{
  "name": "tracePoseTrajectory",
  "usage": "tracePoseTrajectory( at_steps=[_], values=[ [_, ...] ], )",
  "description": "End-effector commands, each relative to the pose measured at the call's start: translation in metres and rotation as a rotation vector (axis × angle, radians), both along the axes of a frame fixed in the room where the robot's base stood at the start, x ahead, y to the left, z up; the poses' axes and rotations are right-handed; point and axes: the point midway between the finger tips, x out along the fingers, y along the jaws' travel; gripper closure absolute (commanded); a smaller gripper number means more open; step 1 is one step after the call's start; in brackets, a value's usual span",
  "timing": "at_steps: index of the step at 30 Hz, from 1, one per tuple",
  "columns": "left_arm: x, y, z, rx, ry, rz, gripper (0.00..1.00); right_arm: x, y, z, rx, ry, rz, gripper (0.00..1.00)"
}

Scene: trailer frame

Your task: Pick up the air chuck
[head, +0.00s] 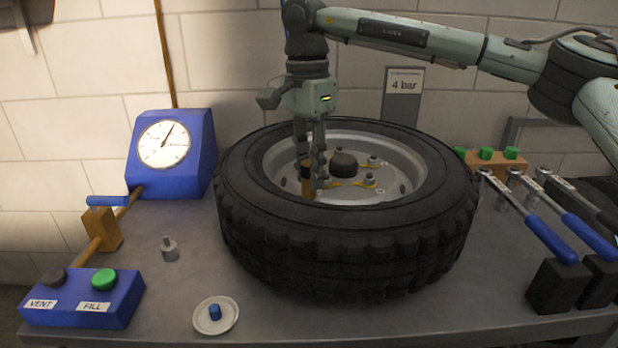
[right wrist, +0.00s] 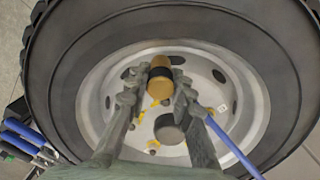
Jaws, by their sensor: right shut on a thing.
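The air chuck is a brass cylinder with a black band, clearest in the right wrist view (right wrist: 160,78). In the head view only a small brass part of it (head: 308,188) shows between the fingers. My right gripper (head: 314,182) points down over the left part of the wheel rim and is shut on the chuck. In the right wrist view the fingers (right wrist: 158,96) stand on both sides of it. The big black tyre (head: 345,245) lies flat on the bench with its pale rim and hub up. My left gripper is not in view.
A blue gauge (head: 172,180) and a blue VENT/FILL box (head: 85,308) stand left. A grey fitting (head: 169,250) and a dish (head: 203,323) with a blue cap (head: 214,311) lie in front. Blue-handled wrenches (head: 552,238) are right. A blue line (right wrist: 235,148) crosses the tyre.

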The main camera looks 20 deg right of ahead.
Motion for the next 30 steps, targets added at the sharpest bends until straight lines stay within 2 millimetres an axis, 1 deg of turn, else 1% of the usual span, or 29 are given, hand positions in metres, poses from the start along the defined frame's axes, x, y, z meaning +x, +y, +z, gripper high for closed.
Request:
tracePoseTrajectory(
  at_steps=[1,2,11,14,17,20,23,24,26,30],
  values=[
    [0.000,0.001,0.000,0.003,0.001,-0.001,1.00,0.000,0.000,0.000,0.000,0.000,0.000,0.98],
    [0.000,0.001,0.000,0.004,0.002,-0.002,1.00,0.000,0.000,0.000,0.000,0.000,0.000,1.00],
    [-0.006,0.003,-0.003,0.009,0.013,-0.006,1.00,0.000,0.000,0.001,0.000,-0.001,0.000,1.00],
    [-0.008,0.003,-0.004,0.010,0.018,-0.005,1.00,0.000,0.000,0.004,0.001,-0.002,0.000,1.00],
    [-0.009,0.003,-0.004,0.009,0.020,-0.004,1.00,0.001,0.001,0.012,0.001,-0.003,0.000,1.00],
    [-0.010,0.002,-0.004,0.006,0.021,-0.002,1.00,0.001,0.001,0.024,0.002,-0.004,0.000,1.00],
    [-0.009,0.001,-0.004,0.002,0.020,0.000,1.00,0.001,0.001,0.043,0.002,-0.004,-0.001,1.00],
    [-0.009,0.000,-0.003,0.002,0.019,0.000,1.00,0.001,0.011,0.047,0.001,-0.003,0.005,1.00],
    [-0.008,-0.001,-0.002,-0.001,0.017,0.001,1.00,0.002,0.024,0.054,0.001,-0.002,0.005,1.00],
    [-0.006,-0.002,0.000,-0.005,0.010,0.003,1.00,0.005,0.057,0.075,0.001,-0.002,0.004,1.00]
  ],
)
